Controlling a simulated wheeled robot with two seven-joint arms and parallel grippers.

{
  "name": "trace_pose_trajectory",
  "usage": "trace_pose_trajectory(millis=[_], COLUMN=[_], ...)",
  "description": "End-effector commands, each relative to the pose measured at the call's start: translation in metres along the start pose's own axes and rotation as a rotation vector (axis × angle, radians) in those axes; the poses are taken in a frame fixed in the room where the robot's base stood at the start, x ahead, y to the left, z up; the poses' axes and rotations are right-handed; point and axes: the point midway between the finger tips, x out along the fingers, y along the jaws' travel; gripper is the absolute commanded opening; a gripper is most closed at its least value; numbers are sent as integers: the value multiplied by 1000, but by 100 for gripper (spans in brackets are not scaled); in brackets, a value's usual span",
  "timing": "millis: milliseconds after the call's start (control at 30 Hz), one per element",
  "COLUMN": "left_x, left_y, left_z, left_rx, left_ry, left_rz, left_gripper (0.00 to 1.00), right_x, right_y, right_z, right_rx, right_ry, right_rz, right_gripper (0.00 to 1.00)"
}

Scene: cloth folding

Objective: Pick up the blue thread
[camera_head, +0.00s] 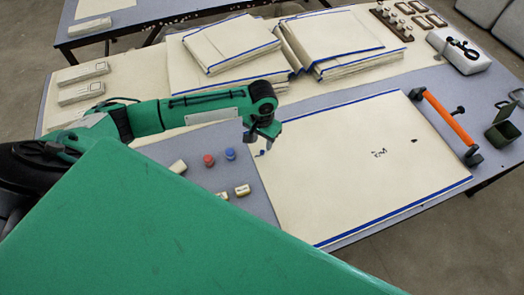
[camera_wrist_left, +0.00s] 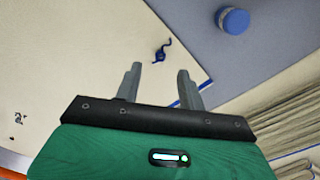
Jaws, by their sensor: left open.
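A small curled blue thread (camera_wrist_left: 161,50) lies on the cream cloth (camera_wrist_left: 75,60) near its edge in the left wrist view. In the head view the thread (camera_head: 260,153) is a tiny blue mark at the left edge of the cloth (camera_head: 360,165), just under my left gripper (camera_head: 258,144). In the left wrist view my left gripper (camera_wrist_left: 159,82) is open and empty. The thread lies just past its fingertips, between their lines. My right gripper is not in view.
A blue spool (camera_head: 230,154) and a red spool (camera_head: 208,160) stand left of the gripper; the blue one also shows in the wrist view (camera_wrist_left: 233,20). Folded cloth stacks (camera_head: 228,42) lie behind. A tool with an orange handle (camera_head: 448,118) lies to the right.

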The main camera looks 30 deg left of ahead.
Motion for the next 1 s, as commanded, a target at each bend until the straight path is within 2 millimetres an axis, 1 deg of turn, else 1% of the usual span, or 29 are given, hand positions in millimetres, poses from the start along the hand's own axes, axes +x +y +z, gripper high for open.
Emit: trace_pose_trajectory(millis=[67, 200, 333, 433, 633, 667, 700, 833, 1000], left_x=[7, 28, 45, 50, 51, 51, 51, 51, 51], left_y=[0, -1, -1, -1, -1, -1, -1, -1, -1], left_z=[0, -2, -3, -3, -3, -3, -3, -2, -2], left_rx=[-1, -2, -1, 1, 1, 1, 1, 0, 0], left_ry=[-3, -3, -2, 0, 0, 0, 0, 0, 0], left_rz=[0, 0, -1, 0, 0, 0, 0, 0, 0], left_gripper=[40, 40, 40, 40, 40, 36, 28, 3, 2], right_x=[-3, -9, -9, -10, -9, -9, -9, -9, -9], right_y=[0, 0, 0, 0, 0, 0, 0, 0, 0], right_z=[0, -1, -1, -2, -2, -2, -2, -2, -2], right_rx=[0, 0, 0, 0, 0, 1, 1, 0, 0], right_ry=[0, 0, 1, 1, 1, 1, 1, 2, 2], right_rz=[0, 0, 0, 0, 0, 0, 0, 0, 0], right_gripper=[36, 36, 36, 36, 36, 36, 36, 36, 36])
